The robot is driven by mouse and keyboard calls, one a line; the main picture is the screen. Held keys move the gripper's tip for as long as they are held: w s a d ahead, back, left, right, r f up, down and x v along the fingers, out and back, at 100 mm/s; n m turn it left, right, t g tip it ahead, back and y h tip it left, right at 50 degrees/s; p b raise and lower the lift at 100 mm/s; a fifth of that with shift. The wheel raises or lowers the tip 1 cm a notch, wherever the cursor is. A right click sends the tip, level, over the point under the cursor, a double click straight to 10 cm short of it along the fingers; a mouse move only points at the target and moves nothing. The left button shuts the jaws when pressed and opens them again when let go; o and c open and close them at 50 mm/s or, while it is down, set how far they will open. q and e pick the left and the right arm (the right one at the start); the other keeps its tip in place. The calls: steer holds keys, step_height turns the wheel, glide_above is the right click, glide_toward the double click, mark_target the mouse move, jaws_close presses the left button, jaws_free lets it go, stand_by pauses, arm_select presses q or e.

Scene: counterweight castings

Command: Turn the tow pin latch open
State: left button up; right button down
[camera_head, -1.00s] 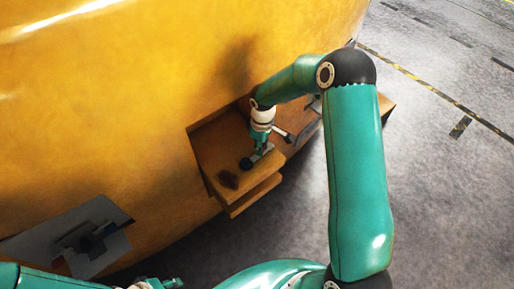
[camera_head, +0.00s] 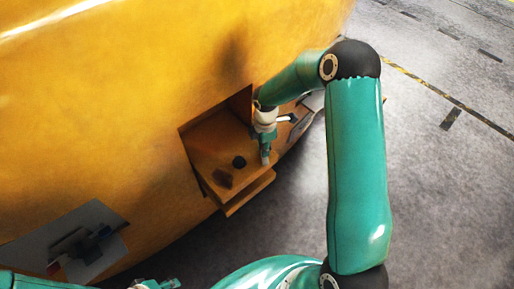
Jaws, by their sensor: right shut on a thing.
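My right gripper (camera_head: 266,157) reaches down from above to the orange-brown shelf (camera_head: 232,197) set in the recess of the yellow casting. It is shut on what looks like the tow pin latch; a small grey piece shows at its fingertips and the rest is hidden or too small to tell.
The big yellow casting (camera_head: 120,110) fills the left and has a grey plate (camera_head: 105,218) with dark fittings at lower left. A lever with a black end (camera_head: 293,118) is right of the gripper. Grey floor (camera_head: 430,180) with striped lines is open at the right.

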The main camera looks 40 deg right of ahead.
steer(key=n, duration=0.1)
steer(key=d+n+p, duration=0.1)
steer(key=n, duration=0.1)
steer(key=s+n, duration=0.1)
steer(key=shift+d+p, duration=0.3)
steer(key=shift+w+d+n+p, duration=0.1)
steer(key=shift+d+n+p, duration=0.2)
steer(key=shift+n, duration=0.5)
steer(key=shift+d+n+p, duration=0.2)
steer(key=shift+n+p, duration=0.1)
steer(key=shift+n, duration=0.5)
steer(key=c, duration=1)
jaws_free()
steer(key=shift+d, duration=0.1)
steer(key=shift+w, duration=0.1)
steer(key=shift+r, duration=0.1)
step_height(320, 180, up, 12)
steer(key=shift+f, duration=0.1)
